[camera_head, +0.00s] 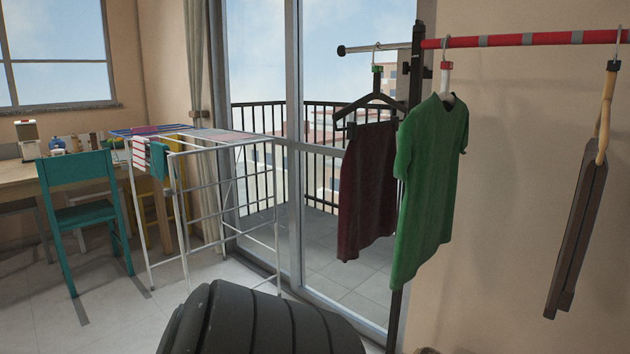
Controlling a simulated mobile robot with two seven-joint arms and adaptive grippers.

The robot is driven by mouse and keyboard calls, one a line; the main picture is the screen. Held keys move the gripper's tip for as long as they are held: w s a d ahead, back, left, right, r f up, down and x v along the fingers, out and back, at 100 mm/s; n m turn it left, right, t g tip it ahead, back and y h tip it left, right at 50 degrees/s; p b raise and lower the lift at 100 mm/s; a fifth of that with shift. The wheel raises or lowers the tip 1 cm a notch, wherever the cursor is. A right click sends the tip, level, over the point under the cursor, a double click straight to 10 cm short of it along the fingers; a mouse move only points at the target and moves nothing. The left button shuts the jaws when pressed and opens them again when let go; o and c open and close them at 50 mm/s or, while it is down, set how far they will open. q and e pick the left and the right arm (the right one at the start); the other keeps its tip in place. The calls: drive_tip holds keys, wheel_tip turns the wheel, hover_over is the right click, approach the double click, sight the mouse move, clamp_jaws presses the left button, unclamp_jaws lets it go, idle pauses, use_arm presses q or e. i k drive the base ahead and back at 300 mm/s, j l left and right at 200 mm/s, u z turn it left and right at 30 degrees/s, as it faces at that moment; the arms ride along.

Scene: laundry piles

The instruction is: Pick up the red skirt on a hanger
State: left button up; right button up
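A dark red skirt (365,190) hangs from a dark hanger (372,101) with a green piece near its hook. The hook sits on the short metal bar (372,48) at the left of the rack's dark post. The skirt hangs upright in front of the glass door. Its right edge is partly hidden by the green shirt. Neither of my grippers shows in this view.
A green shirt (432,180) on a hanger hangs right of the skirt, from the red rail (540,39). A white drying rack (225,180), teal chair (80,200) and table (20,178) stand left. Tiled floor lies between.

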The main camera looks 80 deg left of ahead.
sight(368, 193)
drive_tip(key=u, duration=2.2)
drive_tip(key=i+j+z, duration=0.1)
drive_tip(key=i+j, duration=0.15)
drive_tip(key=i+j+z, duration=0.15)
drive_tip(key=j, duration=0.25)
drive_tip(key=i, duration=0.1)
